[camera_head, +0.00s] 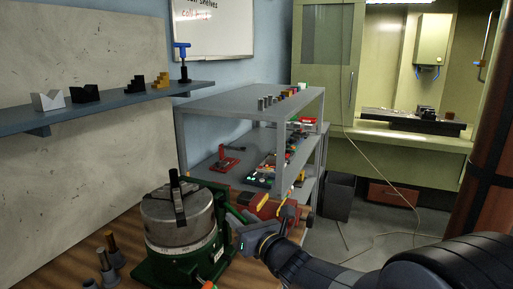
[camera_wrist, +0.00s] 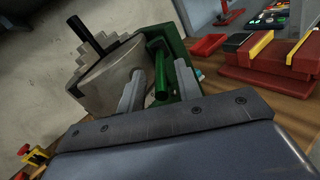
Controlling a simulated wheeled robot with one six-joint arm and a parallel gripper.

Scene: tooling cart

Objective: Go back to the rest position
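My gripper (camera_head: 238,216) is beside the right side of a green-based machine (camera_head: 172,262) with a round grey chuck (camera_head: 180,216) on the wooden bench. In the wrist view the two grey fingers of my gripper (camera_wrist: 160,74) stand apart. A green bar (camera_wrist: 161,72) of the machine shows between them, with gaps on both sides, and I see no finger touching it. Nothing is held. The chuck (camera_wrist: 104,84) shows left of the fingers, with stepped jaws and a black upright handle (camera_wrist: 82,28). Part of the machine's right side is hidden by my arm in the head view.
A grey shelf cart (camera_head: 250,103) with tools stands behind the bench. A red and yellow vise (camera_head: 266,207) lies close to my gripper. Several posts (camera_head: 108,262) stand at the bench's front left. A wall shelf (camera_head: 105,106) holds blocks. A dark bin (camera_head: 338,196) stands on the floor.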

